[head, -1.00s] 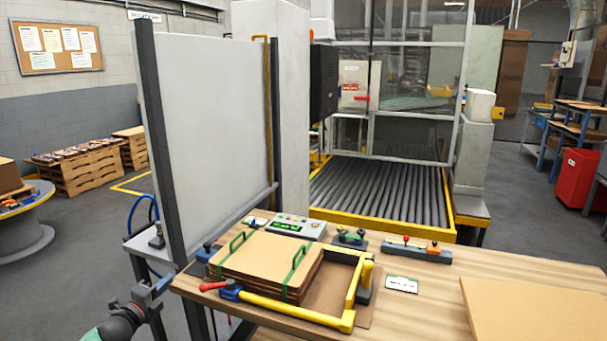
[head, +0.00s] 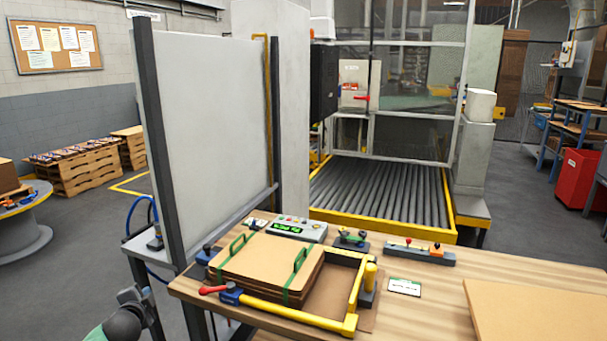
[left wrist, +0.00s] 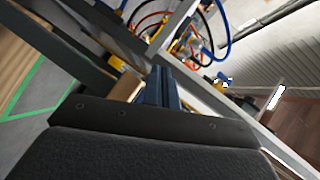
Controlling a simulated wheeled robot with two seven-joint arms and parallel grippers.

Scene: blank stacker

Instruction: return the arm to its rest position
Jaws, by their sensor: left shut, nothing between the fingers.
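My left gripper (head: 133,292) is at the lower left of the head view, beside the bench's left end and apart from the stack. In the left wrist view its blue-grey fingers (left wrist: 163,88) are together with nothing between them. My right gripper is in neither view. A stack of brown board blanks (head: 262,265) with green straps and handles sits on the wooden bench (head: 430,310). A yellow frame (head: 300,317) with a red-handled clamp (head: 213,290) runs around its front and right sides.
A tall pale panel (head: 210,130) with dark posts stands behind my left gripper. Blue hoses (head: 140,215) hang beside it. A control box (head: 298,229) and small fixtures lie along the bench's back. A flat board (head: 540,310) lies at right. Floor is open at far left.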

